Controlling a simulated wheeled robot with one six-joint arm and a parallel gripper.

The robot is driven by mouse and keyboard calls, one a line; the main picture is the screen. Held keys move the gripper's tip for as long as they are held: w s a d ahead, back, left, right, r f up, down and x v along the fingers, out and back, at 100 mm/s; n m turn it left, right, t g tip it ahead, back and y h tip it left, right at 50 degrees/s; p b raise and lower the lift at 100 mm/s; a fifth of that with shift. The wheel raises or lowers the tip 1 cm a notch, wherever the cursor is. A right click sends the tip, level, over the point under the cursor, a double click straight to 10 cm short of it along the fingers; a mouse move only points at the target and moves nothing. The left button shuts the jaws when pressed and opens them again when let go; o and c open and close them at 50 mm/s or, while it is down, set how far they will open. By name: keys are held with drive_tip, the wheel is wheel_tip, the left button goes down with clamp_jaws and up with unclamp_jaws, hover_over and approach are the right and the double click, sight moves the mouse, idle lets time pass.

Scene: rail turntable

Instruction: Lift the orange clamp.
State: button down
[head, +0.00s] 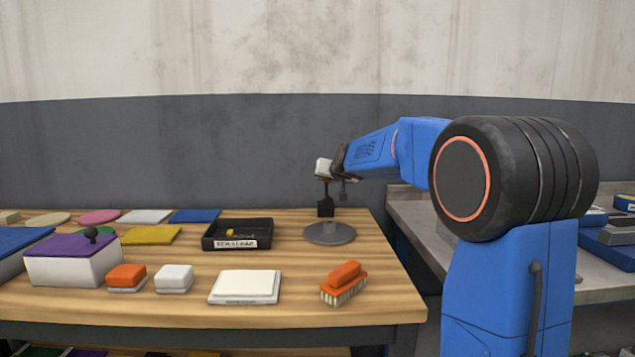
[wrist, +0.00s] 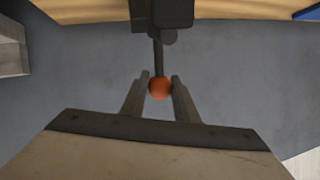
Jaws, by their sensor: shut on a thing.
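My gripper (head: 335,171) is at the back of the wooden table, near its right end, above and behind the grey round disc. In the wrist view its two fingertips (wrist: 159,84) are shut on an orange round knob (wrist: 160,88). A dark rod runs from the knob to a dark block (wrist: 160,12); this looks like the orange clamp. In the head view a dark block (head: 325,208) with a thin stem shows below the gripper, and the orange knob cannot be made out. Whether the block touches the table is unclear.
The grey round disc (head: 329,232) stands on the table (head: 200,306). A labelled black tray (head: 237,244), an orange brush (head: 344,282), a white block (head: 244,286) and a purple-lidded box (head: 72,265) are nearby. A grey wall rises behind.

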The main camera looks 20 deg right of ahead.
drive_tip(key=shift+w+d+r+g+y, duration=0.1)
drive_tip(key=shift+w+d+g+y, duration=0.05)
drive_tip(key=shift+w+g, duration=0.55)
drive_tip(key=shift+w+d+g+y, duration=0.15)
drive_tip(key=shift+w+g, duration=0.3)
drive_tip(key=shift+g, duration=0.45)
drive_tip(key=shift+w+d+m+g+y, duration=0.15)
drive_tip(key=shift+w+g, duration=0.2)
drive_tip(key=shift+g, duration=0.2)
drive_tip(key=shift+w+d+m+g+y, duration=0.15)
drive_tip(key=shift+w+g, duration=0.2)
drive_tip(key=shift+g, duration=0.2)
drive_tip(key=c, duration=1.4)
unclamp_jaws()
drive_tip(key=v, duration=1.7)
